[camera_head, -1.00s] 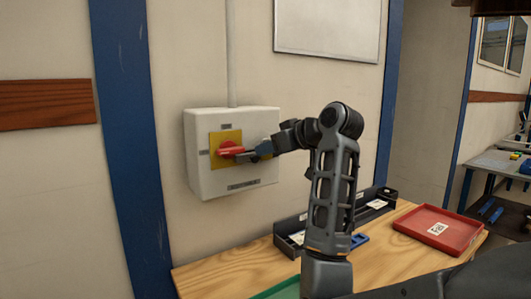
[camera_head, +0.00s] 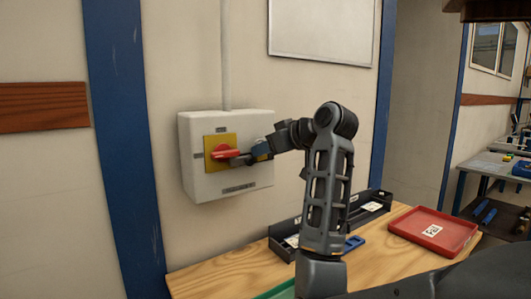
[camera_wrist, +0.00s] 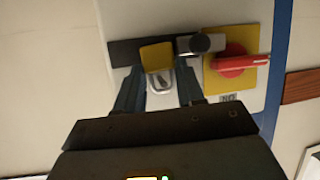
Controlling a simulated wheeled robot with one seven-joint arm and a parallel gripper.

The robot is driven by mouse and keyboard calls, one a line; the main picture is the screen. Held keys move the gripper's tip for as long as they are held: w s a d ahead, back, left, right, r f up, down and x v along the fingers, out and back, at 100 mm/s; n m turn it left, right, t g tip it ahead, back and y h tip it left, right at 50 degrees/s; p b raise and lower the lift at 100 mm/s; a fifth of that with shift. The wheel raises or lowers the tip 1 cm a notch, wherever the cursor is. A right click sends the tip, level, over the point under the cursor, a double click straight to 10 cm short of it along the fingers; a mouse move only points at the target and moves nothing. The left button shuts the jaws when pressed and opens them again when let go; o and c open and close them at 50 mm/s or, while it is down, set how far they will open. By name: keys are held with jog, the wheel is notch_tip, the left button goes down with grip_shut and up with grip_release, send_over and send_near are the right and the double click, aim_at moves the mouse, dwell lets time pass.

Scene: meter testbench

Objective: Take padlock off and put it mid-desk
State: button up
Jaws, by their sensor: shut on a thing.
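A padlock with a yellow body (camera_wrist: 157,57) and a silver, loop-like part shows between my gripper's fingers in the wrist view. My gripper (camera_wrist: 160,88) is shut on it, one dark blue finger on each side. In the head view my gripper (camera_head: 261,150) is at the right part of the white switch box (camera_head: 203,185), and the padlock there is mostly hidden. A red handle (camera_head: 226,153) on a yellow plate (camera_head: 219,139) is just left of it. I cannot tell whether the shackle is still through anything. The wooden desk (camera_head: 225,278) is below.
A red tray (camera_head: 425,240) lies at the desk's right, and a dark bin (camera_head: 290,230) stands along the wall. A blue item (camera_head: 353,243) lies near my arm, and a green edge (camera_head: 278,290) shows at the front. Bare wood is visible at the left.

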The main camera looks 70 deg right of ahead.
jog(key=s+a+p, duration=0.2)
jog(key=s+a, duration=0.1)
jog(key=s, duration=0.5)
jog(key=s+a+p, duration=0.3)
jog(key=s, duration=0.5)
jog(key=shift+s+a, duration=0.25)
jog(key=shift+s, duration=0.1)
